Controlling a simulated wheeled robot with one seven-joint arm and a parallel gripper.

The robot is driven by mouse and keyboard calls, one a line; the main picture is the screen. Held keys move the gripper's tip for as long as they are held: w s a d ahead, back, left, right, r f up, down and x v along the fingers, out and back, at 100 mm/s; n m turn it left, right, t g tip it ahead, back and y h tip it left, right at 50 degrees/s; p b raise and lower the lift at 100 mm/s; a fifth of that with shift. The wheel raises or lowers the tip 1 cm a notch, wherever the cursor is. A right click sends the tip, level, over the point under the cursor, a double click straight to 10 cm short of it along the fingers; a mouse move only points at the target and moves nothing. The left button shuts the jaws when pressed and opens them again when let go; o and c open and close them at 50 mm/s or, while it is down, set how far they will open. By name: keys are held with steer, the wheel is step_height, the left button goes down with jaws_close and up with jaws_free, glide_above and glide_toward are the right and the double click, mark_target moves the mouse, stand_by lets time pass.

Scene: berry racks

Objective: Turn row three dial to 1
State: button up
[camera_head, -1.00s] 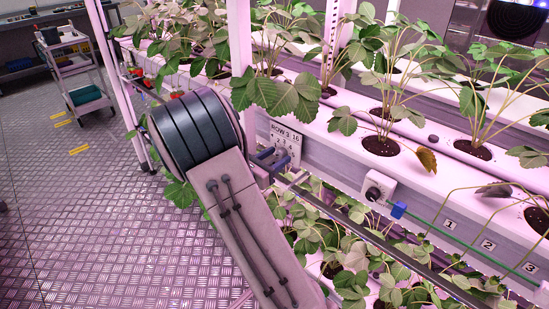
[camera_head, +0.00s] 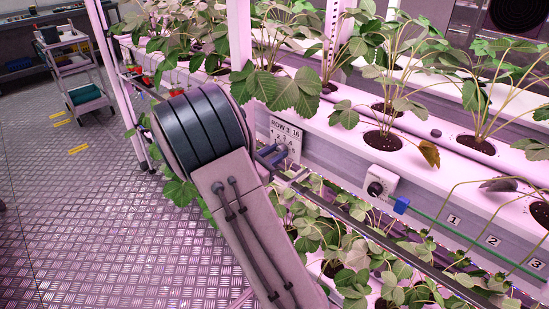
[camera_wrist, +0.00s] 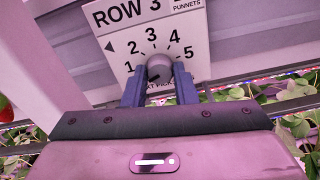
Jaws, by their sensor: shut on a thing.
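The row three dial is a round grey knob (camera_wrist: 159,68) on a white plate (camera_wrist: 110,22) marked ROW 3, with numbers 1 to 5 fanned around it. The 1 is at the left and the 5 at the right. My gripper (camera_wrist: 159,82) has its two blue fingers on either side of the knob and is shut on it. Which number the knob points to is not clear. In the head view the plate (camera_head: 291,132) is on the rack front, partly behind my arm, with my gripper (camera_head: 281,153) at the knob.
A white box with a black knob (camera_head: 381,184) sits on the rack front to the right, with a blue piece (camera_head: 401,204) and green line beside it. Strawberry plants (camera_head: 345,245) crowd below the rail. A cart (camera_head: 80,80) stands far left; the floor at left is clear.

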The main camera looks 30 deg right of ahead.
steer(key=shift+f+m+b, duration=0.1)
steer(key=shift+m+b, duration=2.8)
steer(key=shift+b, duration=0.25)
steer(key=o, duration=1)
steer(key=shift+a, duration=0.1)
steer(key=p+v, duration=0.1)
steer(key=v, duration=1.2)
steer(key=shift+s+a, duration=0.15)
steer(key=shift+a, duration=0.15)
